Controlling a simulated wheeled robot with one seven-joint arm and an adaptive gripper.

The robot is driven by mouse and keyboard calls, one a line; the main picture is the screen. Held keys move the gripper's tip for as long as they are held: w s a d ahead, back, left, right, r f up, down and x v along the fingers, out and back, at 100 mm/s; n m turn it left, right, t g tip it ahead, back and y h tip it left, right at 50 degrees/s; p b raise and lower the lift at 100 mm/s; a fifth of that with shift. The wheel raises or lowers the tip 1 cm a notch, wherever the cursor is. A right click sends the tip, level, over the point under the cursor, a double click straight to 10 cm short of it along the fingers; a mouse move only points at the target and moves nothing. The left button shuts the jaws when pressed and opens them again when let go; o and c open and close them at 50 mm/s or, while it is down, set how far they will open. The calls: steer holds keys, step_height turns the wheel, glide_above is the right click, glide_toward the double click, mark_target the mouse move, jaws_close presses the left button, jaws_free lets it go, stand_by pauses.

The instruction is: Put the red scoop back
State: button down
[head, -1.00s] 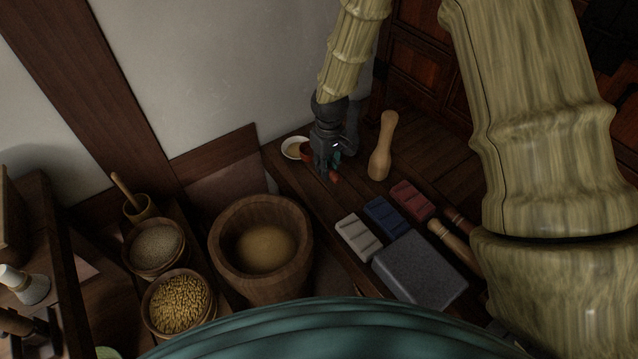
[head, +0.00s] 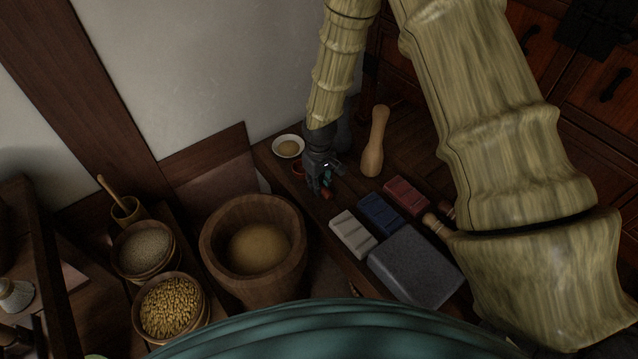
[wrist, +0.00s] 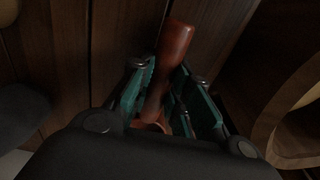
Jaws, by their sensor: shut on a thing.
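My gripper (head: 324,184) is over the bench at picture centre in the head view. Its teal finger pads are closed on the red-brown handle of the red scoop (wrist: 174,45), which sticks out past the fingers in the wrist view. The handle's end also shows as a small reddish tip (head: 327,195) below the fingers in the head view. A reddish rounded part, perhaps the scoop's bowl, shows just left of the gripper. Whether the scoop touches the bench is unclear. Grooved blocks in white (head: 352,234), blue (head: 379,213) and red (head: 406,195) lie in a row to the right.
A white dish (head: 288,146) stands behind the gripper. A wooden pestle (head: 375,145) stands to its right. A grey stone slab (head: 415,266) lies in front of the blocks. A large wooden mortar (head: 208,240) stands left, with grain bowls beyond it.

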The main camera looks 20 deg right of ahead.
steer(key=c, duration=1.3)
jaws_free()
steer(key=shift+f, duration=0.1)
steer(key=shift+c, duration=0.2)
step_height(320, 180, up, 12)
steer(key=p, duration=0.2)
